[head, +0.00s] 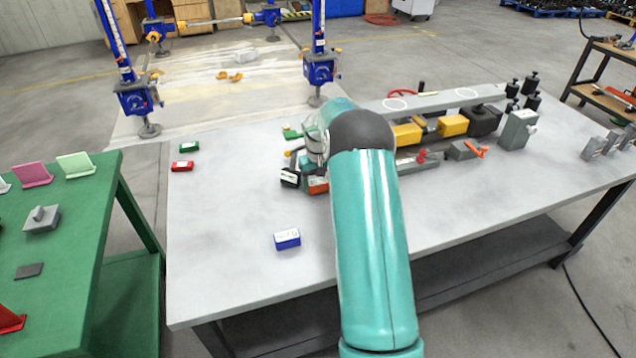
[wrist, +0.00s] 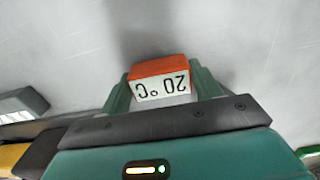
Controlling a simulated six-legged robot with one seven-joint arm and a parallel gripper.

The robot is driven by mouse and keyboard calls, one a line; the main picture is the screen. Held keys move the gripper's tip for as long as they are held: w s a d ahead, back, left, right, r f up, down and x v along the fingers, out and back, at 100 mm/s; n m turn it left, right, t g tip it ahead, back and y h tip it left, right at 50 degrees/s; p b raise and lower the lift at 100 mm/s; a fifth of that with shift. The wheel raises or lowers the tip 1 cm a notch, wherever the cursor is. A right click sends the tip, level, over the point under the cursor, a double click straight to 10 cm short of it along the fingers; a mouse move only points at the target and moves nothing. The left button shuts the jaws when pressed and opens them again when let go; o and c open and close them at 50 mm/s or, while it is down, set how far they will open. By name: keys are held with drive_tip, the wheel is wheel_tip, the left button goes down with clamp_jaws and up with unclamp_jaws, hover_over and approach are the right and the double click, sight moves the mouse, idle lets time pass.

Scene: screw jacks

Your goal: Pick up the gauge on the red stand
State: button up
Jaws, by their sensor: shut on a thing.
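In the wrist view, the two green fingers of my gripper (wrist: 161,86) are closed on the sides of an orange-red block, the gauge (wrist: 158,67), with a white face. The face reads "20 °C", upside down in this view. In the head view, the orange-red gauge (head: 317,186) shows low beside my arm, over the grey table. My arm hides most of the gripper there. A stand under the gauge cannot be made out, and I cannot tell whether the gauge touches the table.
A black-and-white block (head: 290,177) is close left of the gauge. Blue (head: 287,239), red (head: 182,166) and green (head: 189,147) boxes lie on the grey table (head: 230,280). A long grey fixture (head: 440,98) with yellow blocks stands right. The table's front left is mostly clear.

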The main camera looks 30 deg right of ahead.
drive_tip(key=shift+w+f, duration=0.1)
drive_tip(key=shift+f, duration=0.05)
drive_tip(key=o, duration=1.1)
